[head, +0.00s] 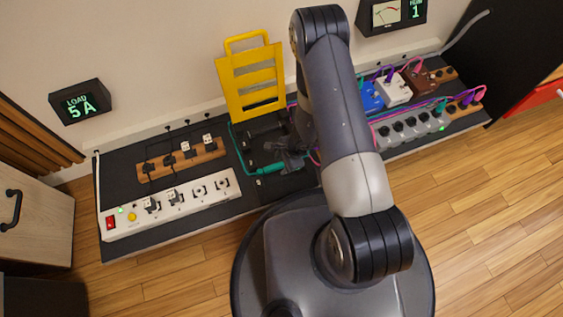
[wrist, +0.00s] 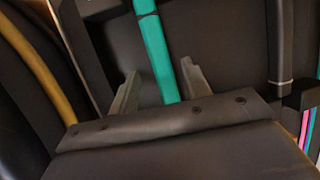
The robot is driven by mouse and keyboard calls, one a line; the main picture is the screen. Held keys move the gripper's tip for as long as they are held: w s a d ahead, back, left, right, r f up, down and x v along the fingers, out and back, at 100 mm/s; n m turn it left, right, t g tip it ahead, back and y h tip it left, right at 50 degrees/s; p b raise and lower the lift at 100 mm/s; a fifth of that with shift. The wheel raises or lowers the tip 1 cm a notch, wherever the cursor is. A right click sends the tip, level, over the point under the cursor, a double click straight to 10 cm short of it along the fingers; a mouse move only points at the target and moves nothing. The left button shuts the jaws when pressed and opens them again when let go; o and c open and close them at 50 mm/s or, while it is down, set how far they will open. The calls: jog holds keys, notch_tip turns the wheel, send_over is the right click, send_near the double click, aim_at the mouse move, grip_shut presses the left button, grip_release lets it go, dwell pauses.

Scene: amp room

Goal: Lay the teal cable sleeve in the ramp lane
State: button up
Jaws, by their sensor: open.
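The teal cable sleeve (head: 270,168) lies on the dark board left of my arm, with a thin teal cable running from its left end up toward the yellow rack. In the wrist view the sleeve (wrist: 152,45) runs down between the two fingers of my gripper (wrist: 160,85). The fingers stand apart, one on each side of it, with a gap visible on both sides. In the head view my gripper (head: 291,160) is at the sleeve's right end, partly hidden by my arm. I cannot clearly pick out the ramp lane; dark raised parts (head: 262,141) stand just behind the sleeve.
A yellow rack (head: 252,80) stands behind the sleeve. A white power strip (head: 170,205) and a wooden strip with plugs (head: 181,160) are to the left. Pedals (head: 395,90) and a grey switch unit (head: 408,128) with pink and purple cables are to the right.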

jog(key=p+v, duration=0.4)
jog(key=v, duration=0.6)
jog(key=b+x, duration=0.4)
jog(key=x, duration=0.6)
jog(key=shift+b, duration=0.3)
jog(key=shift+a+f, duration=0.15)
notch_tip(320, 180, up, 2)
jog(key=p, duration=0.3)
